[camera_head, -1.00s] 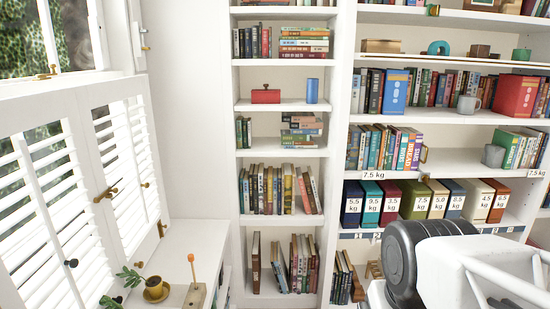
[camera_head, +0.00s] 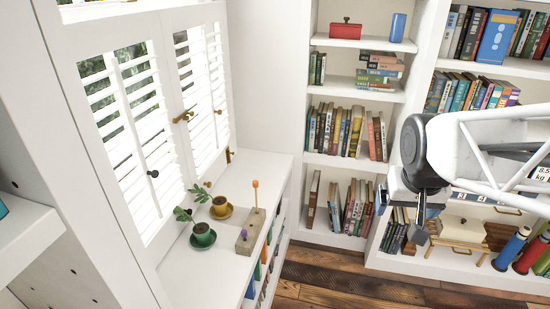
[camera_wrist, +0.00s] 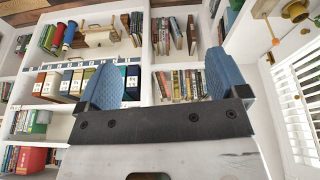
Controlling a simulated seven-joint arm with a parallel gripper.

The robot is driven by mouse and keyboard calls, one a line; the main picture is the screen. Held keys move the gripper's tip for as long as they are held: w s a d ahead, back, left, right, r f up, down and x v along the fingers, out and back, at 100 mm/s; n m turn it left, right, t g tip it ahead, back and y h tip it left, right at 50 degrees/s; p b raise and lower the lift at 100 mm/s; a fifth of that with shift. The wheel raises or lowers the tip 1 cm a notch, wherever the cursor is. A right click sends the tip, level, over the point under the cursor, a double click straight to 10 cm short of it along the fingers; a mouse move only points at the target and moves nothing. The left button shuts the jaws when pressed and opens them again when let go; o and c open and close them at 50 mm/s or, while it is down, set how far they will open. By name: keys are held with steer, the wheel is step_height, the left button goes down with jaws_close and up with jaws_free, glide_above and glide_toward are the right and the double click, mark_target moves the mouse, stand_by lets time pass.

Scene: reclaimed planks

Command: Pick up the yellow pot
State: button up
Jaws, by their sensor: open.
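The yellow pot (camera_head: 220,206) holds a small green plant and stands upright on a yellow saucer, on the white shelf top (camera_head: 228,262) below the shuttered window. In the wrist view, the yellow pot (camera_wrist: 295,11) shows at the top right, partly cut off by the frame edge. My gripper (camera_head: 418,226) is far to the right of the pot in the head view, in front of the bookshelves. In the wrist view my gripper (camera_wrist: 165,78) has its two blue fingers wide apart with nothing between them.
A green pot (camera_head: 203,237) with a plant stands just in front of the yellow pot. A block with an orange-tipped stick (camera_head: 250,235) stands to its right. Window shutters (camera_head: 150,130) rise close behind. Bookshelves (camera_head: 350,160) fill the back, with wooden floor (camera_head: 330,285) below.

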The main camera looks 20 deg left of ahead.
steer(key=w+a+f+n+t, duration=0.1)
steer(key=w+a+f+n, duration=0.15)
steer(key=w+a, duration=1.05)
steer(key=n+y, duration=0.3)
glide_above(221, 206)
steer(key=s, duration=0.1)
step_height(221, 206, down, 29)
steer(key=shift+d+f, duration=0.15)
steer(key=shift+d, duration=0.1)
steer(key=shift+f, duration=0.15)
steer(key=shift+x, duration=1.15)
steer(key=shift+w+f, duration=0.1)
